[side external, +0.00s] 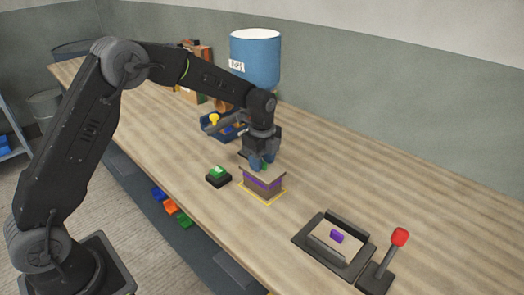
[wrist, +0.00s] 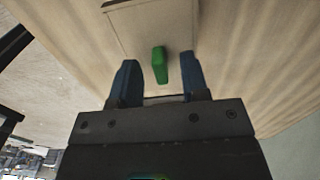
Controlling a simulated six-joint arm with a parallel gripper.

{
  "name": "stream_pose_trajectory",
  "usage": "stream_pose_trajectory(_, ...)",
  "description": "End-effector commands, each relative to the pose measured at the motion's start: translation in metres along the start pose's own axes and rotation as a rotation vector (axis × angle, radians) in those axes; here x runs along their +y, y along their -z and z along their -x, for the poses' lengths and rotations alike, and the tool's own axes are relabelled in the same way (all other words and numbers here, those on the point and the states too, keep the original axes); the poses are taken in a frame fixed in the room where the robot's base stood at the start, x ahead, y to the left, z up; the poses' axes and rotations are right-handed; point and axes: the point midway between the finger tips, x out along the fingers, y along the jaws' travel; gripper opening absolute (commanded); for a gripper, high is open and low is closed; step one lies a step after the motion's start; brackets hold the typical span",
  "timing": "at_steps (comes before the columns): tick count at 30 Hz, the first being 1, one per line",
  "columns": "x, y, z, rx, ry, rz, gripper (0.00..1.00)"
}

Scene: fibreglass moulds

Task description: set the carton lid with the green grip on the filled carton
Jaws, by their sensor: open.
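The carton (side external: 262,184) is brown with a purple band and stands upright inside a yellow outline on the bench. The carton lid (side external: 251,167) lies on top of the carton and looks about level; in the wrist view the lid (wrist: 150,25) is a pale board. Its green grip (wrist: 159,65) stands up between my fingers. My gripper (side external: 262,161) is open, pointing down at the lid, with one blue finger on each side of the grip and gaps showing in the wrist view (wrist: 158,72). The carton's contents are hidden.
A second lid with a purple grip (side external: 337,236) lies on a dark holder (side external: 304,245) at the front right. A red-knobbed lever (side external: 399,238) stands beside it. A green button (side external: 217,171) sits left of the carton. A blue bin (side external: 213,128) and blue drum (side external: 256,60) are behind.

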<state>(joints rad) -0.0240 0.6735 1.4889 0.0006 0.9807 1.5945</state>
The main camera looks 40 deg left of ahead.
Motion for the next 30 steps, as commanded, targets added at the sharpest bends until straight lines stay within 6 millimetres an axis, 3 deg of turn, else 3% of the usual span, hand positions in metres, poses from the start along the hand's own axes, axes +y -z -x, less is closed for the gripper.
stream_pose_trajectory(5,-0.001,0.0,0.022,0.0,0.006,0.0,0.42)
stream_pose_trajectory(18,0.0,0.0,0.114,0.0,0.005,0.0,0.42)
stream_pose_trajectory(26,0.002,0.0,0.138,0.0,0.006,0.01,0.42)
stream_pose_trajectory(30,0.018,0.001,0.155,0.001,0.037,0.097,0.42)
